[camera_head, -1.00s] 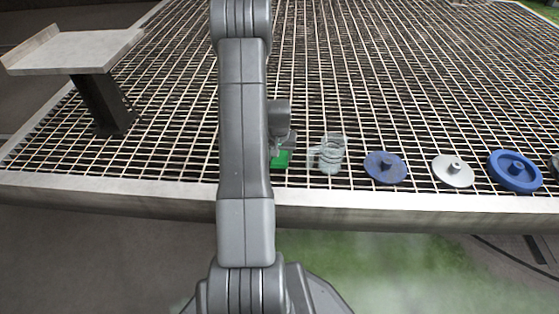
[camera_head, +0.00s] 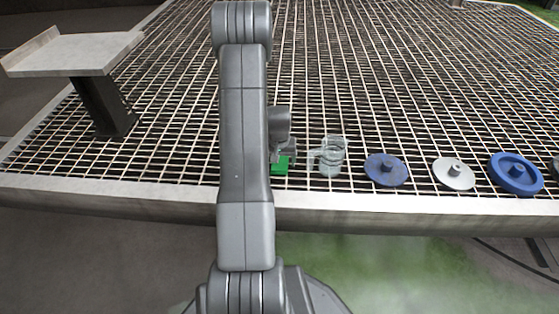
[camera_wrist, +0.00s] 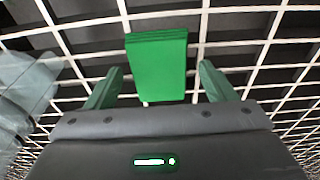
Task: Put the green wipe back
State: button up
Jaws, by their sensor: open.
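The green wipe (camera_wrist: 157,66) is a flat, folded green piece lying on the metal grid. In the wrist view it lies ahead of and between the two green fingers of my gripper (camera_wrist: 155,88), which are open and apart from it on both sides. In the head view the wipe (camera_head: 281,166) shows as a small green patch near the grid's front edge. My arm hides its left part, and my gripper (camera_head: 279,152) is just above it.
A clear glass jug (camera_head: 331,158) stands close to the right of the wipe; it shows blurred at left in the wrist view (camera_wrist: 28,88). A blue disc (camera_head: 386,169), a white disc (camera_head: 453,173) and a blue wheel (camera_head: 515,173) lie further right. A raised pale shelf (camera_head: 75,52) stands at left.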

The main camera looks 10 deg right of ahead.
aim_at(280, 162)
notch_tip(280, 162, up, 12)
jog(key=s+p, duration=0.1)
jog(key=p, duration=0.2)
jog(key=shift+s+a+f+p, duration=0.15)
jog(key=shift+s+a+p, duration=0.15)
jog(key=shift+s, duration=0.05)
jog(key=f+b, duration=0.1)
jog(key=f, duration=0.3)
jog(key=w+f+b, duration=0.1)
jog(key=f+b, duration=0.1)
jog(key=f, duration=0.2)
jog(key=f+b, duration=0.1)
jog(key=f, duration=0.4)
jog(key=shift+w+d+b, duration=0.3)
jog(key=shift+w+b, duration=0.05)
notch_tip(280, 162, up, 4)
jog(key=shift+f+p, duration=0.15)
jog(key=shift+p, duration=0.8)
jog(key=shift+r, duration=0.55)
